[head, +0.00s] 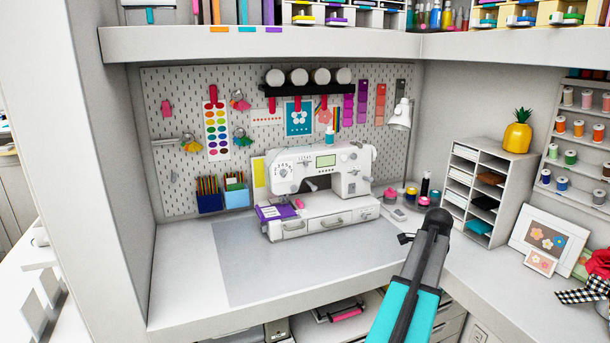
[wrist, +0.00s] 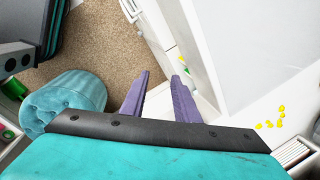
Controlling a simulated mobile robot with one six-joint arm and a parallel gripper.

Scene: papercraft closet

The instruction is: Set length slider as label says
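The white sewing machine (head: 325,180) stands on the desk against the pegboard. It has a small greenish screen, several small controls on its front and a dial at its left end. A purple piece with a pale label (head: 275,212) sits at its lower left. I cannot make out which control is the length slider, nor read any label. My arm rises from below, right of the machine, apart from it; its gripper end is hard to make out there. In the wrist view my gripper (wrist: 161,78) has two purple fingers spread apart with nothing between them. The machine is not in that view.
A cubby organizer (head: 480,190) and framed pictures (head: 548,238) are farther right. The desk (head: 190,275) in front is clear. A teal pouf (wrist: 78,98) shows in the wrist view.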

